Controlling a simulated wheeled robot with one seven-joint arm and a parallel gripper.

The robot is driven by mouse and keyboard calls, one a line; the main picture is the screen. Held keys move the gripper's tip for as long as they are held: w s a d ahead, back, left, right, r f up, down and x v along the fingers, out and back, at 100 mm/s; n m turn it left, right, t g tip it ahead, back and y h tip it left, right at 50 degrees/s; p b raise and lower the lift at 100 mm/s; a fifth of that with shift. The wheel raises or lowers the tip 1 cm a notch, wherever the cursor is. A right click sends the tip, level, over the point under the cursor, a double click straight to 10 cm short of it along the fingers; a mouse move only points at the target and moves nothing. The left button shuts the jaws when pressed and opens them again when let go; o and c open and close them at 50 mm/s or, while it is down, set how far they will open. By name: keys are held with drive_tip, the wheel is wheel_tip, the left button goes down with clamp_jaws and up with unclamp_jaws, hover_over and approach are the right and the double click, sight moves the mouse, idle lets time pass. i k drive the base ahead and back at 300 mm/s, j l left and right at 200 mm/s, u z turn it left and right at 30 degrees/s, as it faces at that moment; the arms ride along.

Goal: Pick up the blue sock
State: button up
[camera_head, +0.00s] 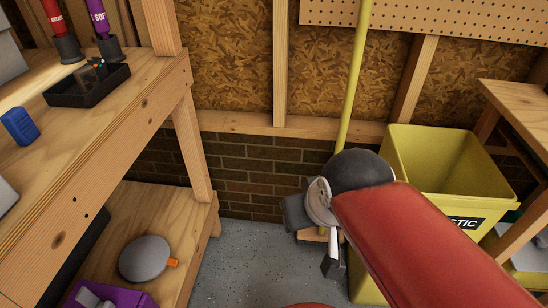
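A small blue bundle (19,126) lies on the workbench top at the left edge of the head view. It is the only clearly blue thing on the bench and may be the blue sock, but its shape is too small to be sure. My red arm reaches in from the lower right. What seems to be my gripper (333,266) hangs down at the arm's dark end, over the floor and well to the right of the bundle. Its fingers are too small and partly hidden, so I cannot see whether they are open.
The wooden workbench (115,113) holds a black tray (88,84) and two upright tubes. Its lower shelf (165,215) holds a grey rounded object (145,258) and a purple bin (135,300). A yellow bin (440,165) stands right. Grey floor (250,255) is open between.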

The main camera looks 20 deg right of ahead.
sight(17, 121)
drive_tip(key=u, duration=1.5)
